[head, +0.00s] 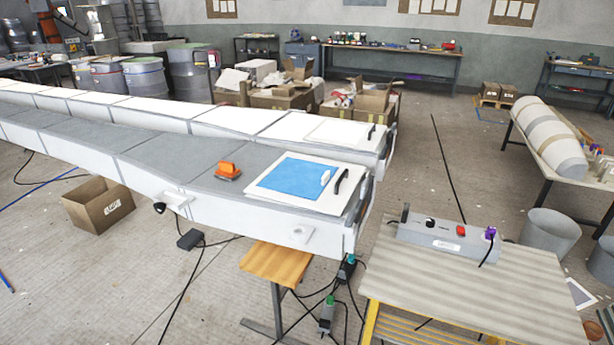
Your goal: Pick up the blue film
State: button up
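The blue film (289,178) is a flat blue rectangle in the head view. It lies on a white sheet (325,205) at the near end of the long mould (145,152). A small white object (325,177) lies on the film's right edge. A black curved handle-like object (341,180) lies just right of it on the white sheet. My gripper and arm do not show in this view.
An orange tool (228,171) sits left of the film on the grey mould surface. A slatted table (480,290) with a grey control box (445,236) stands at the right. A wooden stool (277,263) and loose cables are below the mould's end. Cardboard boxes (283,97) stand behind.

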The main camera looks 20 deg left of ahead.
aim_at(301, 178)
jog(key=i+j, duration=0.4)
jog(key=j, duration=0.15)
jog(key=i+j, duration=0.4)
jog(key=j, duration=0.15)
jog(key=i+j, duration=0.3)
jog(key=i, duration=0.15)
jog(key=i+j, duration=0.25)
jog(key=i, duration=0.15)
jog(key=j+u, duration=0.05)
